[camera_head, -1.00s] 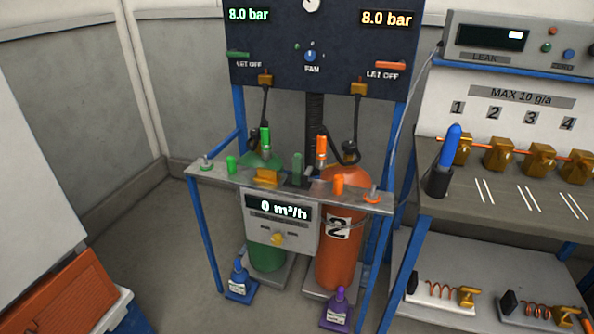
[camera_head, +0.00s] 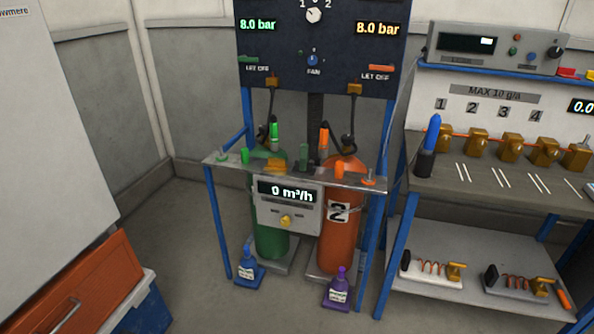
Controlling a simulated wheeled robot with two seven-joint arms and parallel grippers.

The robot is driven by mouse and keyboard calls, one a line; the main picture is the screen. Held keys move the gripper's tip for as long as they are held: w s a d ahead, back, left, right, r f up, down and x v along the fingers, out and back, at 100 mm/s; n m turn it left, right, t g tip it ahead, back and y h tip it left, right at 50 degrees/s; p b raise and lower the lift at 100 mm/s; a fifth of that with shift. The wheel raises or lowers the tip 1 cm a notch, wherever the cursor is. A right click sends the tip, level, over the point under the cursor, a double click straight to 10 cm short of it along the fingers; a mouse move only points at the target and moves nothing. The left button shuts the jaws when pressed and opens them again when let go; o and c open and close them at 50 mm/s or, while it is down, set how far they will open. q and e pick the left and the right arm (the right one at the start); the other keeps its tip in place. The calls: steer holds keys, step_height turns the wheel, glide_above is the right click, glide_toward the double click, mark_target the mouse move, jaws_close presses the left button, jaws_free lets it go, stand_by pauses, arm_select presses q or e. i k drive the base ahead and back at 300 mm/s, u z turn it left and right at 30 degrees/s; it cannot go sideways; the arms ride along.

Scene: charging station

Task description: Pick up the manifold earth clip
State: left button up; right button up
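Two earth-clip-like units lie on the lower shelf of the right-hand bench. The left unit has a black block, a copper coil and a brass clip (camera_head: 456,271) on a white base. The right unit is alike, with its own brass clip (camera_head: 542,287) and an orange-red handle beside it. I cannot read any label telling which one is the manifold earth clip. Neither of my grippers is in view.
A gas stand with a green cylinder (camera_head: 269,225) and an orange cylinder (camera_head: 341,235) stands in the middle. An orange drawer (camera_head: 80,290) juts in at left. Floor between is clear.

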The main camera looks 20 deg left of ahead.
mark_target(303, 160)
steer(key=u, duration=0.35)
steer(key=i, duration=1.55)
steer(key=z, duration=0.75)
